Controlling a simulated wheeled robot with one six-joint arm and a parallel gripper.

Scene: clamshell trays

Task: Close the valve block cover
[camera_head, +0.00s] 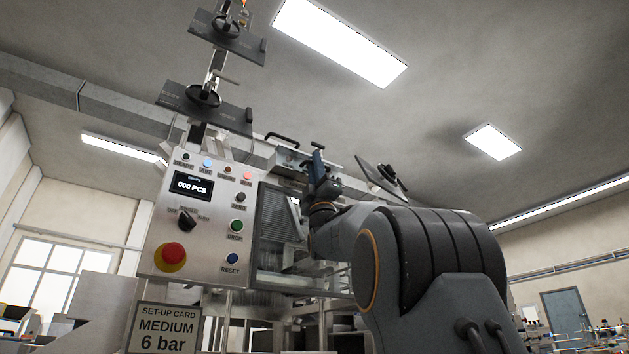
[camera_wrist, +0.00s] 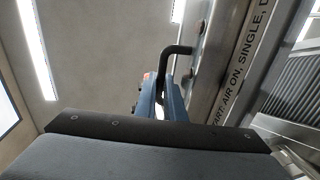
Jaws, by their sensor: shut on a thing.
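My gripper (camera_head: 318,160) is raised at the upper right of the machine in the head view, with its blue fingers pointing up. In the wrist view, my gripper (camera_wrist: 163,88) is shut on a bent black handle (camera_wrist: 176,50). The handle joins a bare metal panel (camera_wrist: 205,50), which looks like the valve block cover. In the head view, a metal housing (camera_head: 290,158) lies behind the fingers. My arm and fingers hide part of it, and I cannot tell how far the cover is open.
A control panel (camera_head: 165,232) with buttons and a red emergency stop (camera_head: 173,252) stands left of my arm. A grilled guard door (camera_head: 280,235) is between them. Dark plates with round knobs (camera_head: 205,97) rise above. A tilted dark plate (camera_head: 378,175) is at right.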

